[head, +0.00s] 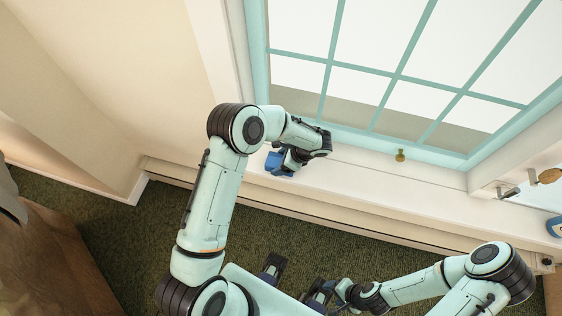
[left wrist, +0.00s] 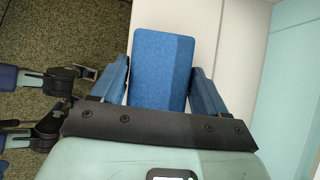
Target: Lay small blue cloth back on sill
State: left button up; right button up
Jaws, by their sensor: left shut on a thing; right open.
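The small blue cloth (left wrist: 163,68) is a flat, rectangular piece standing out between the blue-padded fingers of my left gripper (left wrist: 160,88) in the left wrist view. That gripper (head: 287,162) is shut on it. In the head view the cloth (head: 275,163) shows as a small blue patch, partly hidden by the gripper. It is over the left part of the white sill (head: 350,178), below the window; I cannot tell whether it touches the sill. My right gripper (head: 325,293) is open, low in the head view, away from the sill, over the carpet side.
The teal window frame (head: 370,137) rises behind the sill, with a small brass knob (head: 400,156) near its bottom edge. A blue object (head: 555,227) is at the far right edge. A brown wooden piece (head: 55,260) stands lower left. The sill's middle looks clear.

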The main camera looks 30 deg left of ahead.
pick_arm(q)
jog(key=shift+f, duration=0.3)
jog(key=shift+f, duration=0.25)
jog(key=o, duration=0.9)
jog(key=shift+r, duration=0.1)
jog(key=shift+r, duration=0.2)
jog(key=v, duration=1.2)
jog(key=shift+f, duration=0.1)
